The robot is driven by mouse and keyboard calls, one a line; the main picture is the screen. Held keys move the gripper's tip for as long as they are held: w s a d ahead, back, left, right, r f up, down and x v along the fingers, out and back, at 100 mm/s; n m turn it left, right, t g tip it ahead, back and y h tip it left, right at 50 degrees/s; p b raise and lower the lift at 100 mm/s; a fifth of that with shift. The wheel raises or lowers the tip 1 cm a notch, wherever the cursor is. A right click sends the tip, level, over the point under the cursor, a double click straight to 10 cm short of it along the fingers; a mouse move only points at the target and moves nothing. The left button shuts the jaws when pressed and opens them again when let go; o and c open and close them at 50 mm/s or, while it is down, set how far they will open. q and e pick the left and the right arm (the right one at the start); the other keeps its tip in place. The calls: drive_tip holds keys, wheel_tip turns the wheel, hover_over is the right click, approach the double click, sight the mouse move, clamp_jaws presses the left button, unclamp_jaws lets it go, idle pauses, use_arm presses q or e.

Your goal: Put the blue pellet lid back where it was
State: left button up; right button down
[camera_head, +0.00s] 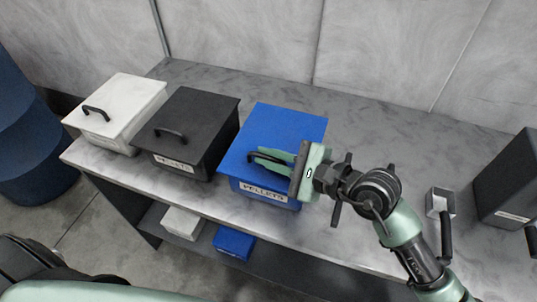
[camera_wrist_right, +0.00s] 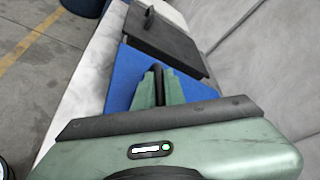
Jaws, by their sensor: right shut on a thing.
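The blue pellet lid (camera_head: 285,124) lies on top of the blue pellet box (camera_head: 262,188) on the grey table. My right gripper (camera_head: 258,157) is shut on the lid's dark handle, which also shows between the green fingers in the right wrist view (camera_wrist_right: 157,86). The lid's blue surface (camera_wrist_right: 122,84) shows around the fingers there. The lid looks level on the box; I cannot tell whether it is fully seated. My left gripper is not in view.
A black pellet box (camera_head: 195,125) and a white box (camera_head: 122,105) with lids stand to the left. A dark box (camera_head: 510,180) and a metal scoop (camera_head: 441,205) are at the right. Smaller white and blue boxes sit on the lower shelf. The table behind the blue box is clear.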

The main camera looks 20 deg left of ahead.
drive_tip(key=shift+f+b, duration=0.25)
drive_tip(key=shift+b, duration=0.1)
drive_tip(key=c, duration=1.5)
unclamp_jaws()
drive_tip(key=shift+r, duration=0.1)
drive_tip(key=shift+r+p, duration=0.2)
drive_tip(key=shift+p, duration=0.2)
drive_tip(key=shift+d, duration=0.3)
drive_tip(key=b+v, duration=0.3)
drive_tip(key=v, duration=0.8)
drive_tip(key=shift+s+d+r, duration=0.15)
drive_tip(key=shift+d, duration=0.1)
